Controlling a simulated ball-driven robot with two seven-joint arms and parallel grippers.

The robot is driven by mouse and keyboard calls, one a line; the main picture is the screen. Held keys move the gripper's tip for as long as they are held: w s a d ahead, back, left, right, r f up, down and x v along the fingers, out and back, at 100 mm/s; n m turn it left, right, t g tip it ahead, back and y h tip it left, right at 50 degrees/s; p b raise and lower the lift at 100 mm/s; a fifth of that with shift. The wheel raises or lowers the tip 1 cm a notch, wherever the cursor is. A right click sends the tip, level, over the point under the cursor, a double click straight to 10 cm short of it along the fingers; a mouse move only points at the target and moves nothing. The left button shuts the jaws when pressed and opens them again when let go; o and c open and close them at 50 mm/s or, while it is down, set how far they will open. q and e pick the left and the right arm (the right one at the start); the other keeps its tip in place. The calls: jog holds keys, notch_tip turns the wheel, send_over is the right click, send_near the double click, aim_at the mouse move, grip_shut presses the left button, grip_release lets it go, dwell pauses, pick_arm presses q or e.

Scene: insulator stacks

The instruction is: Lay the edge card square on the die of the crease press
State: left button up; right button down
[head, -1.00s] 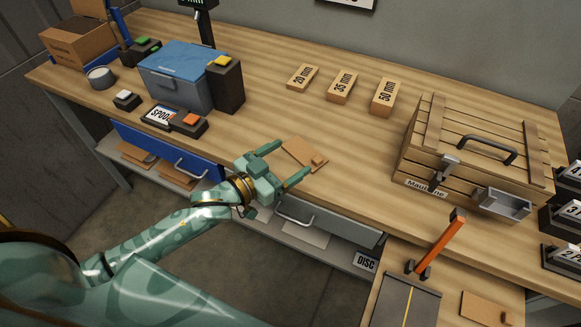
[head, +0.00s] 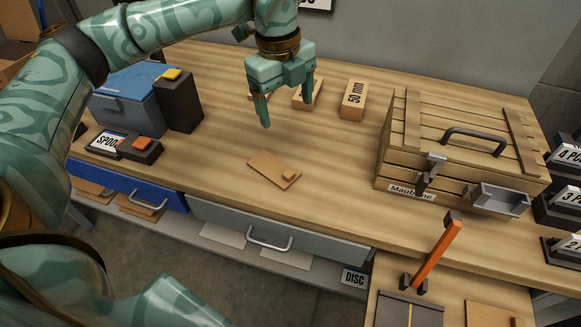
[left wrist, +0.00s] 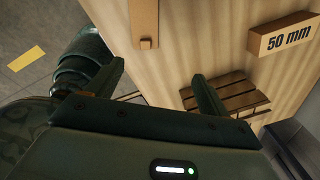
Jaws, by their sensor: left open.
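A flat brown card with a small block near one end (head: 270,166) lies on the bench, clear of the front edge; it also shows in the left wrist view (left wrist: 143,18). A similar card (head: 490,314) lies at the lower right, partly cut off. Beside it, what looks like the crease press has a dark plate with a yellow line (head: 395,310) and a raised orange lever (head: 437,257). My left gripper (head: 287,117) is open and empty, pointing down above the bench, behind the first card and apart from it. My right gripper is not in view.
A slatted wooden crate (head: 395,150) stands right on the bench, also in the left wrist view (left wrist: 230,97). The 50 mm block (head: 353,99) is right of my left gripper. A blue-lidded box (head: 125,105) stands left. Bench between card and crate is clear.

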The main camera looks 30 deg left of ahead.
pick_arm(q)
jog(key=s+n, duration=0.2)
jog(key=b, duration=0.3)
send_over(278, 170)
jog(key=shift+g+y, duration=0.3)
jog(key=shift+g, duration=0.1)
jog(key=f, duration=1)
jog(key=shift+d+f, duration=0.3)
jog(key=f+b, duration=0.1)
jog(key=f, duration=0.3)
jog(key=f+b, duration=0.1)
jog(key=f, duration=0.1)
jog(key=shift+a+b, duration=0.25)
jog(key=shift+b, duration=0.1)
jog(key=shift+s+r, duration=0.1)
jog(key=shift+r, duration=0.05)
jog(key=shift+c, duration=0.7)
jog(key=c, duration=1)
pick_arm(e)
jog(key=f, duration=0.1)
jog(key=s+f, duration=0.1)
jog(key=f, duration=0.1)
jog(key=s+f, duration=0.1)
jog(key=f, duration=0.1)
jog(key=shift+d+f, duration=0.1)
pick_arm(q)
jog(key=shift+r, duration=0.15)
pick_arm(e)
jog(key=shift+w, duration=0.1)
